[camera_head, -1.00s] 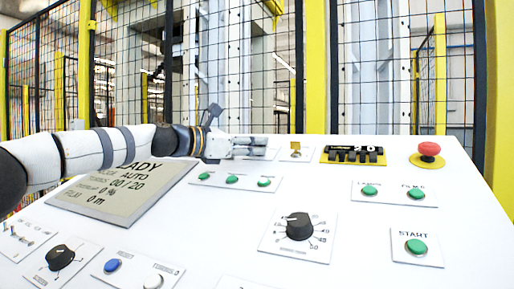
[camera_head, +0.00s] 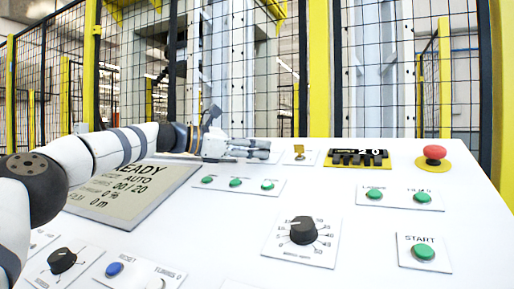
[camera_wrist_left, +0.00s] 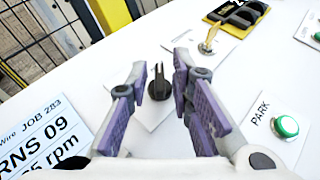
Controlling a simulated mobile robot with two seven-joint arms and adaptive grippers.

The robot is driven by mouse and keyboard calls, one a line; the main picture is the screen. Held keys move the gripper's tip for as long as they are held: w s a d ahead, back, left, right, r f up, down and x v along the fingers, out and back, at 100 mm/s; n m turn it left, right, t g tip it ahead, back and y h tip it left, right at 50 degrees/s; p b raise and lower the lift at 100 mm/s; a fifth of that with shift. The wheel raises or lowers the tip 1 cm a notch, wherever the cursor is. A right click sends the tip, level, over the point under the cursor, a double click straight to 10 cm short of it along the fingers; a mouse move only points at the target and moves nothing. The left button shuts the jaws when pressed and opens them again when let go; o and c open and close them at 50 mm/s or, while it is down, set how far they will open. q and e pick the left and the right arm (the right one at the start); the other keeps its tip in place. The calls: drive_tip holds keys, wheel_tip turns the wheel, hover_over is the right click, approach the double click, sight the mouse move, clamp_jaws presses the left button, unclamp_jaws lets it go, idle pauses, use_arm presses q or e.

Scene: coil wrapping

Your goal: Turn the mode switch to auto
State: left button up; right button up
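A black rotary knob (camera_wrist_left: 158,85) with an upright pointer sits on a small white plate in the left wrist view. It looks like the mode switch, though its label is not readable. In the head view my gripper hides it. My left gripper (camera_wrist_left: 160,70) is open, one purple-padded finger on each side of the knob; contact cannot be told. In the head view this gripper (camera_head: 258,150) lies low over the panel's far edge. The screen (camera_head: 134,192) reads READY and AUTO, partly covered by my left arm. My right gripper is not in view.
A brass key switch (camera_head: 299,153) and a black counter (camera_head: 357,158) stand just right of the gripper. A red mushroom button (camera_head: 435,153) is at the far right. Green buttons (camera_head: 235,182) and a dial (camera_head: 303,231) lie nearer. Mesh fencing (camera_head: 260,70) stands behind the panel.

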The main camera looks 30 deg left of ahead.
use_arm(q)
drive_tip(key=shift+o, duration=0.3)
drive_tip(key=shift+w+a, duration=0.1)
drive_tip(key=shift+a, duration=0.1)
drive_tip(key=v, duration=1.1)
drive_tip(key=shift+r, duration=0.15)
drive_tip(key=shift+s+a, duration=0.25)
drive_tip(key=shift+s, duration=0.25)
